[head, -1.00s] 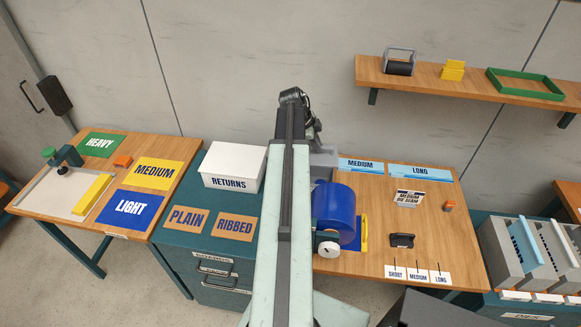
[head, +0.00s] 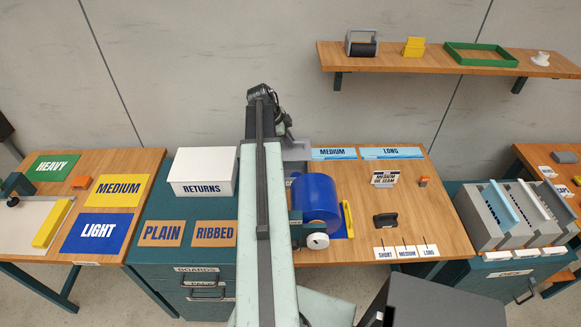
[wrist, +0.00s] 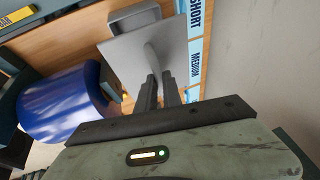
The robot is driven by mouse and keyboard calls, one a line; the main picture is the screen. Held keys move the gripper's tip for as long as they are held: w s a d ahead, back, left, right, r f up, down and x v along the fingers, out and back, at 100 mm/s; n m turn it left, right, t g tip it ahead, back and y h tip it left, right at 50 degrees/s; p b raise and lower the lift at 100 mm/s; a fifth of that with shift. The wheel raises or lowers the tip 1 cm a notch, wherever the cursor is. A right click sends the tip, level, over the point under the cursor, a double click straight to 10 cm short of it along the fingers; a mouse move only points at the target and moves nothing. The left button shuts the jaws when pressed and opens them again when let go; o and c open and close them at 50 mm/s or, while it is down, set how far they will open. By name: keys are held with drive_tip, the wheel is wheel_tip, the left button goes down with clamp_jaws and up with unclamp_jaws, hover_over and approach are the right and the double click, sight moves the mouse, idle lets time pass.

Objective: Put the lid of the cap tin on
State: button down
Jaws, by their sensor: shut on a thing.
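In the wrist view my gripper (wrist: 160,92) is shut on a grey, flat, square lid (wrist: 138,58) with a raised stem in its middle. The lid is tilted in the view, with its plate beyond the fingertips. Behind it, partly hidden, is a grey box-like body (wrist: 133,18), which may be the cap tin; I cannot tell whether the lid touches it. In the head view a grey shape (head: 296,150) shows just right of my arm at the back of the bench, too covered to tell lid from tin. My fingertips are hidden there.
A blue roll (head: 318,199) stands close by, also in the wrist view (wrist: 62,104). Blue label strips (head: 391,153) line the bench's back edge before the wall. A white RETURNS box (head: 203,171) is left of my arm. A shelf (head: 400,66) hangs above.

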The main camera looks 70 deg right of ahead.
sight(289, 157)
drive_tip(key=shift+f+b, duration=4.2)
drive_tip(key=shift+f, duration=0.65)
drive_tip(key=c, duration=1.5)
unclamp_jaws()
drive_tip(key=shift+r, duration=0.15)
drive_tip(key=shift+r+p, duration=0.3)
drive_tip(key=shift+p, duration=0.15)
drive_tip(key=p+v, duration=1.1)
drive_tip(key=v, duration=0.1)
drive_tip(key=shift+f, duration=0.15)
